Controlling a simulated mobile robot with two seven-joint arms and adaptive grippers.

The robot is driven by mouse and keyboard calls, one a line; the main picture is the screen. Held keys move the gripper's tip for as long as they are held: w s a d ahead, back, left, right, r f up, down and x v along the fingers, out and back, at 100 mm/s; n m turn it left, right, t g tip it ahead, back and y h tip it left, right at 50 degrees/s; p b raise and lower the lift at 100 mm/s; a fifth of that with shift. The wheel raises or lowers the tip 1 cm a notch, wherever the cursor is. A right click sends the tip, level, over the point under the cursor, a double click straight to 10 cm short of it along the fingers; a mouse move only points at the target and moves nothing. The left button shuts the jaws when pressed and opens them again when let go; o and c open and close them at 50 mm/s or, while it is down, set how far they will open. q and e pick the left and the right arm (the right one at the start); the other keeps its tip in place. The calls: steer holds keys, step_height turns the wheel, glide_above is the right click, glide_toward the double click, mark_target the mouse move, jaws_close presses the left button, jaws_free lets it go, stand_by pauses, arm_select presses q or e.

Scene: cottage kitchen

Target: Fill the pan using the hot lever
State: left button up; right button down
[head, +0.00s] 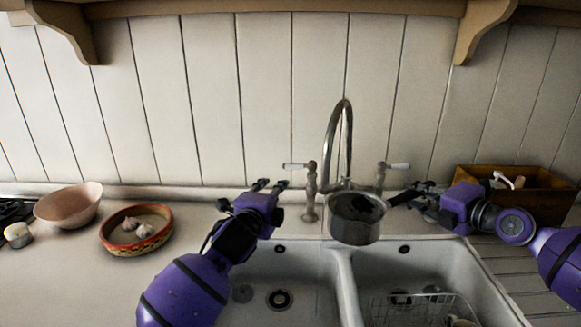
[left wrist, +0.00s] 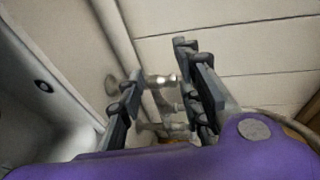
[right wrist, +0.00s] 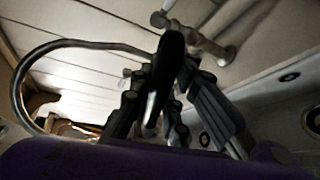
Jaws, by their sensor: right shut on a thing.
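The metal pan (head: 356,232) is held upright over the sink divider, below the tap's curved spout (head: 346,112). Its inside is dark, and I cannot tell whether water is in it. My right gripper (head: 412,190) is shut on the pan's dark handle, which also shows in the right wrist view (right wrist: 166,65). The tap has a left lever (head: 296,166) and a right lever (head: 397,166), both white-tipped. My left gripper (head: 268,185) is open, just left of the left lever. In the left wrist view this lever (left wrist: 160,80) shows between the spread fingers, with no clear contact.
The double sink (head: 345,275) lies below, with a wire rack (head: 420,308) in the right basin. A patterned bowl with garlic (head: 137,245) and a pink bowl (head: 68,205) stand on the left counter. A wooden box (head: 545,200) stands at the back right.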

mark_target(292, 167)
arm_select(q)
steer(key=shift+m+t+h, duration=0.6)
steer(key=shift+t+h, duration=0.2)
steer(key=x, duration=0.4)
steer(key=d+r+x, duration=0.1)
steer(key=x, duration=0.3)
steer(key=r+x, duration=0.1)
steer(key=x, duration=0.4)
steer(key=shift+s+d+r, duration=0.1)
steer(key=shift+s+d, duration=0.05)
steer(key=shift+s, duration=0.05)
jaws_close()
